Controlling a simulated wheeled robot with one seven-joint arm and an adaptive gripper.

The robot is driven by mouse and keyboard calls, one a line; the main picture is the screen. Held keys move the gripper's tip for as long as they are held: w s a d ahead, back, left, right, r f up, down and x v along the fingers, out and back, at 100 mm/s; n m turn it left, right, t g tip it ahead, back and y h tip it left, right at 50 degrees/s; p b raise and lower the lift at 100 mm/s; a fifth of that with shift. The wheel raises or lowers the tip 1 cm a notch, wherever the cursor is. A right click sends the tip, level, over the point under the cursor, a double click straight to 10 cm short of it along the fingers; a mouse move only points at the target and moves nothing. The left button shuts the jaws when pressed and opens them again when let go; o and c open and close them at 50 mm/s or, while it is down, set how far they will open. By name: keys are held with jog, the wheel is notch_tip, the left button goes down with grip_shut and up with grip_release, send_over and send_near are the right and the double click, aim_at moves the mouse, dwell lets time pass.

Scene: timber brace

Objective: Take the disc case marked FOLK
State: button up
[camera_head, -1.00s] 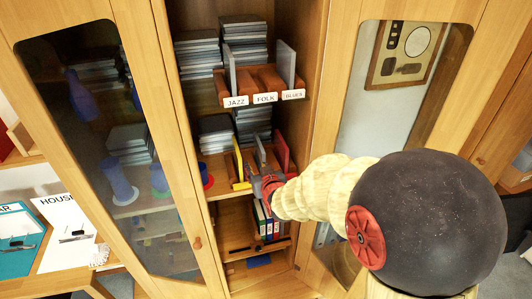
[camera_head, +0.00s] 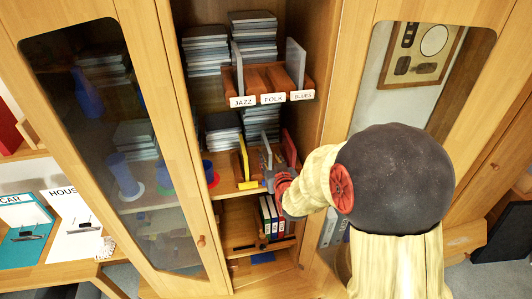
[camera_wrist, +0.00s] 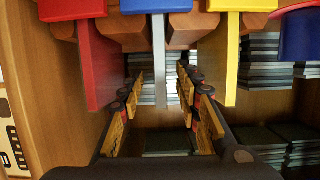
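The upper rack (camera_head: 273,86) carries labels JAZZ, FOLK and BLUES. Grey cases stand in its JAZZ slot (camera_head: 238,68) and BLUES slot (camera_head: 295,62); the middle slot over the FOLK label (camera_head: 273,98) looks empty. I can read no marking on the grey case. My gripper (camera_head: 270,180) is at this lower rack. In the wrist view, my open gripper (camera_wrist: 160,85) has the grey case (camera_wrist: 159,50) between its fingers, with gaps on both sides.
Stacks of disc cases (camera_head: 205,50) fill the shelves behind and beside the racks. In the wrist view, the red case (camera_wrist: 98,65) and yellow case (camera_wrist: 224,60) stand close outside my fingers. Binders (camera_head: 268,218) stand below. A glass door (camera_head: 105,130) flanks the left.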

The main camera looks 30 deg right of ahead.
jog(key=shift+x, duration=3.6)
jog(key=shift+r, duration=0.1)
jog(key=shift+c, duration=1.2)
grip_shut()
